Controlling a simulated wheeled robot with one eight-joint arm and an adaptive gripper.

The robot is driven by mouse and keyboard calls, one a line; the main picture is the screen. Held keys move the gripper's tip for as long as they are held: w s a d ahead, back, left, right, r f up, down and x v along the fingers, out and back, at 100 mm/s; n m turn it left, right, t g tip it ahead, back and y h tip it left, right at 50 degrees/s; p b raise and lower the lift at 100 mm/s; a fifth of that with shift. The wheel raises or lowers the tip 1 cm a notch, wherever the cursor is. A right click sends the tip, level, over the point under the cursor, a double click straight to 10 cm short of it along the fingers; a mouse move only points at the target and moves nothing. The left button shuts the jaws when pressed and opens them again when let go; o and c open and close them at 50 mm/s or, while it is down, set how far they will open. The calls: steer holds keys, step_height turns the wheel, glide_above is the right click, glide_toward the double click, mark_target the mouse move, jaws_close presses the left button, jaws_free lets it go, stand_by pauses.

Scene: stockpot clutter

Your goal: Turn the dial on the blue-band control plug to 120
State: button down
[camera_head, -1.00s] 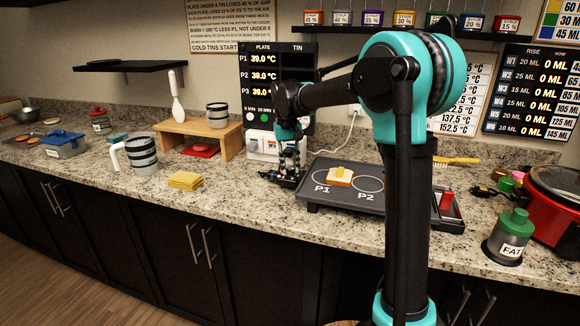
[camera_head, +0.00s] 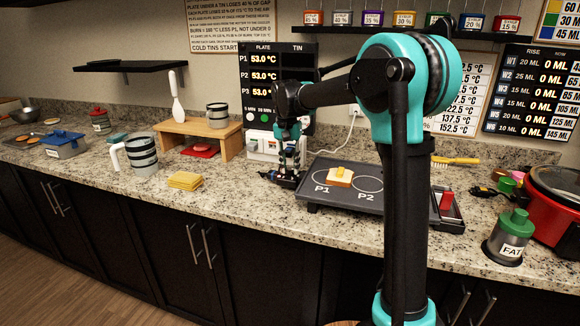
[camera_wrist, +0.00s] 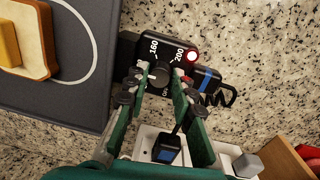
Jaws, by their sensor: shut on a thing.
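The control plug (camera_wrist: 183,47) is a dark block with a round dial (camera_wrist: 160,72) and white numbers; 160 and 200 are readable. A red light glows on it, and a blue band (camera_wrist: 208,80) shows on the part to its right. In the wrist view my gripper (camera_wrist: 158,82) is shut on the dial, with a fingertip on either side. The fingers hide part of the number ring, and I cannot tell the exact dial setting. In the head view my gripper (camera_head: 287,174) is low at the hotplate's left end and hides most of the plug.
The hotplate (camera_head: 325,200) bears bread with a yellow block (camera_head: 340,172). A wall display (camera_head: 277,75) reads 53.0 °C for P1, P2 and P3. A white outlet box (camera_head: 262,146) stands behind my gripper. Yellow sponges (camera_head: 185,181) lie left; the counter between is clear.

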mark_target(288, 169)
steer(key=c, duration=1.3)
jaws_free()
steer(key=shift+o, duration=0.2)
step_height(288, 169, up, 12)
steer(key=shift+a, duration=0.35)
